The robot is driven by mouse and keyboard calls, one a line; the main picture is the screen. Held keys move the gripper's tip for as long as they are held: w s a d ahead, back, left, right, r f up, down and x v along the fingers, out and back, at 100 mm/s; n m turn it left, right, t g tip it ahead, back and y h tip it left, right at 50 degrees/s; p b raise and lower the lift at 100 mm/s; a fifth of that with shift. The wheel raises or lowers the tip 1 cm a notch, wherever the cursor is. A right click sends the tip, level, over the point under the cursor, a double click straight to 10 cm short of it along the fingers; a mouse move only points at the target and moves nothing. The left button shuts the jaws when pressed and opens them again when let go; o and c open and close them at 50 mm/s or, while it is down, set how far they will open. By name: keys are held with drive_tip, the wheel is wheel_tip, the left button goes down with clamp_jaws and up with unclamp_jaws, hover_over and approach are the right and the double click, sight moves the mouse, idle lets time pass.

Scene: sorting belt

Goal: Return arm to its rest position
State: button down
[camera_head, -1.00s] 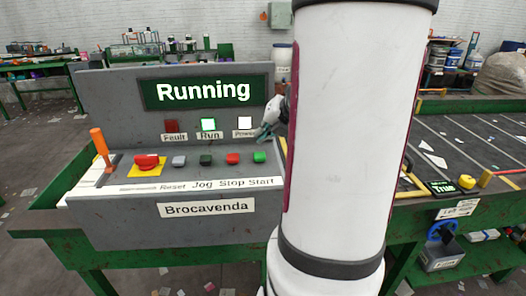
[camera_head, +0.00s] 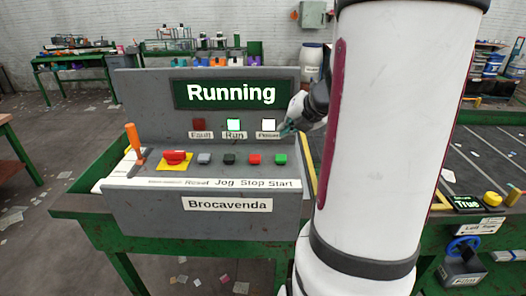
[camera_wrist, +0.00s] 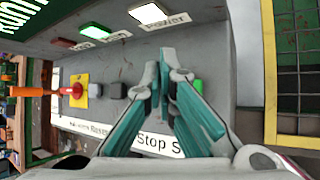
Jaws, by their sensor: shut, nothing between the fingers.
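My gripper (camera_wrist: 163,88) is shut and empty. In the wrist view its grey and teal fingers meet in front of the grey control panel (camera_wrist: 215,65). In the head view my gripper (camera_head: 290,128) shows only in part beside the Power lamp, and my white arm hides the rest. The panel (camera_head: 150,215) bears a screen (camera_head: 230,93) reading "Running". The green Start button (camera_head: 280,159) stands clear of my gripper.
An orange lever (camera_head: 133,138) and a red switch (camera_head: 175,157) sit on the panel's left. The dark belt (camera_head: 480,165) lies right of my arm, with a yellow button (camera_head: 514,196) on its near edge. Benches (camera_head: 75,62) stand at the back left, with open floor before them.

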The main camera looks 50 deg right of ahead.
drive_tip(key=shift+a, duration=0.1)
drive_tip(key=a+r+n+g+y, duration=0.1)
drive_tip(key=a+r+n+y, duration=0.15)
drive_tip(key=a+n, duration=1)
drive_tip(key=a+r+n+g+y, duration=0.1)
drive_tip(key=a+r+n+y, duration=0.15)
drive_tip(key=a+n, duration=1)
drive_tip(key=s+a+n+h, duration=0.1)
drive_tip(key=s+a+n, duration=0.3)
drive_tip(key=n, duration=0.7)
drive_tip(key=s+a+r+n+g+h, duration=0.1)
drive_tip(key=s+a+n, duration=0.4)
drive_tip(key=n, duration=0.6)
drive_tip(key=shift+s+a+r+n+g+h, duration=0.3)
drive_tip(key=shift+s+n+h, duration=0.1)
drive_tip(key=shift+s, duration=0.55)
